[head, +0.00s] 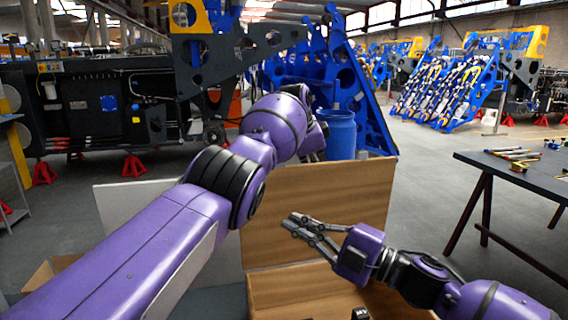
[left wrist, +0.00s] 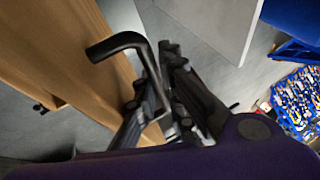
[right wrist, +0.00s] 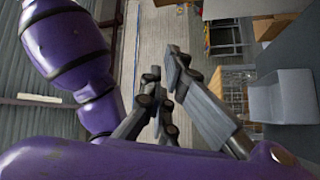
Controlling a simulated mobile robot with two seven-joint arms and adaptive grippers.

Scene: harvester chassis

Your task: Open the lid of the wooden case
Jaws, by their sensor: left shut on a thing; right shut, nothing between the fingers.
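The wooden case (head: 300,295) is at the bottom middle of the head view. Its brown lid (head: 345,200) stands up steeply at the back of the case, so the case is open. In the left wrist view the wooden lid (left wrist: 60,50) carries a black bent handle (left wrist: 118,44). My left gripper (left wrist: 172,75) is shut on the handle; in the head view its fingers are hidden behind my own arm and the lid. My right gripper (head: 296,226) is shut and empty, in front of the lid and above the case. Its fingers also show in the right wrist view (right wrist: 163,78).
A blue barrel (head: 338,135) stands behind the lid. A pale panel (head: 125,215) is left of the case, with a cardboard box (head: 45,280) at bottom left. A dark table (head: 520,170) with tools stands right. Machine frames fill the back; floor is clear between case and table.

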